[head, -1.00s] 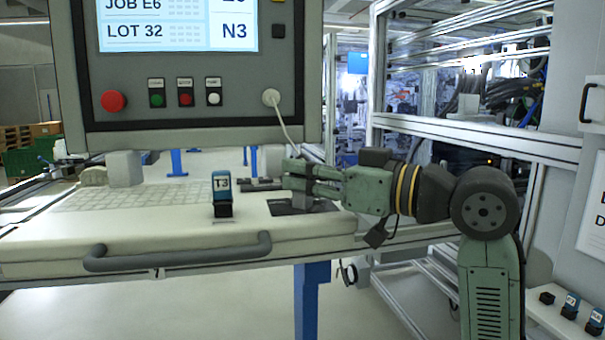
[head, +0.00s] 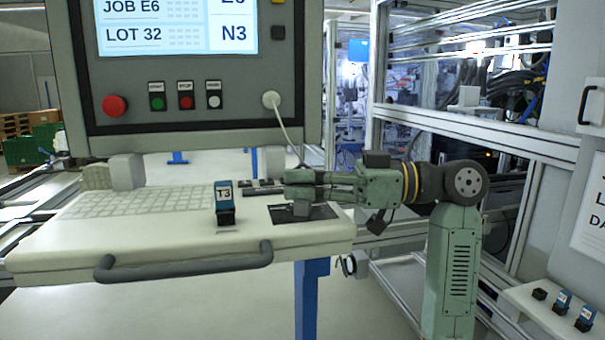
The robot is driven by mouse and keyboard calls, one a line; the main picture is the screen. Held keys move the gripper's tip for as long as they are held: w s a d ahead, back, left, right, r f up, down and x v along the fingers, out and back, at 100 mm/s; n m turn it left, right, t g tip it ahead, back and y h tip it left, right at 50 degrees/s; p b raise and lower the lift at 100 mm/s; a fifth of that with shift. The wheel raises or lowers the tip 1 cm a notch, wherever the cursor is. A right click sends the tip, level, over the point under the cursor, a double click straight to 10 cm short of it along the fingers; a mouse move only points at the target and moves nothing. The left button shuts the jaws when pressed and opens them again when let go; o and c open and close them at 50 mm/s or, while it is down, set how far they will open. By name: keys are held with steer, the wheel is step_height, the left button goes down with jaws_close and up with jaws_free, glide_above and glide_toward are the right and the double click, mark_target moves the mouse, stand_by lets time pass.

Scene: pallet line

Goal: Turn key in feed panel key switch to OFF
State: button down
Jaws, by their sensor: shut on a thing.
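My gripper (head: 289,188) reaches in from the right, low over a dark pad (head: 322,213) on the pale shelf. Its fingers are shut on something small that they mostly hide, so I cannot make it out. A small grey piece (head: 302,209) shows just under the fingers, over the pad. The grey control panel (head: 200,132) stands behind, with a screen, a red knob (head: 115,106) and green, red and white buttons. I cannot make out a key or key switch clearly in the head view.
A T3-labelled block (head: 224,205) stands on the shelf left of the gripper. A dark handle (head: 183,262) runs along the shelf front. Small labelled blocks (head: 562,302) sit at lower right.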

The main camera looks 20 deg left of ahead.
steer(key=n+g+h, duration=0.2)
steer(key=g, duration=0.1)
steer(key=shift+n+g, duration=0.3)
steer(key=c, duration=1.7)
jaws_free()
steer(key=shift+o, duration=0.2)
steer(key=o, duration=0.5)
steer(key=shift+r, duration=3.45)
